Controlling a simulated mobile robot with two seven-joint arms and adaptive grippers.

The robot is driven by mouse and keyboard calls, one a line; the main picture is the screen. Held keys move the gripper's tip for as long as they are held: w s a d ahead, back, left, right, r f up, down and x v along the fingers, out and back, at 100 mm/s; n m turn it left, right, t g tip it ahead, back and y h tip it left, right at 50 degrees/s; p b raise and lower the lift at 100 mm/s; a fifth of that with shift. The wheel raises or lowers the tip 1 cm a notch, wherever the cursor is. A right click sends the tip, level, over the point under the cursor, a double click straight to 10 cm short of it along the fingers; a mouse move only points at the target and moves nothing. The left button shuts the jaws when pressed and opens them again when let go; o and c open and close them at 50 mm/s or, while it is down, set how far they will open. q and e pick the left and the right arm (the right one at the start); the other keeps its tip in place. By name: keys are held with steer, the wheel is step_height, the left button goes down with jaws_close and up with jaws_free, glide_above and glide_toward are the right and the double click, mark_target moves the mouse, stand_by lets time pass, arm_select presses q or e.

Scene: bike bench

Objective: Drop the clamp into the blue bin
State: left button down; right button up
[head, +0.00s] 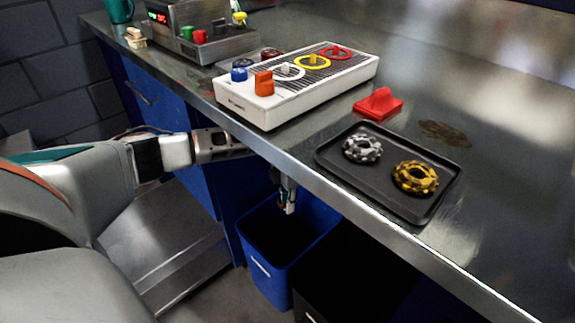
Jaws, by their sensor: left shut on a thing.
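The blue bin (262,262) stands on the floor below the bench's front edge, open at the top. My left arm comes in from the left under the edge of the bench top. My left gripper (288,207) points down over the bin's opening, with its fingers at about rim height. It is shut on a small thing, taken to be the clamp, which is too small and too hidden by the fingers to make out. My right gripper is not in view.
The metal bench edge (352,204) passes close above my left gripper. On the bench are a black tray (388,190) with two cogged rings, a red block (378,104), and a white board (318,97) with coloured pieces. A dark bin stands right of the blue one.

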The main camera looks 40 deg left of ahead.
arm_select(q)
steer(key=shift+w, duration=0.1)
steer(key=c, duration=1.9)
jaws_free()
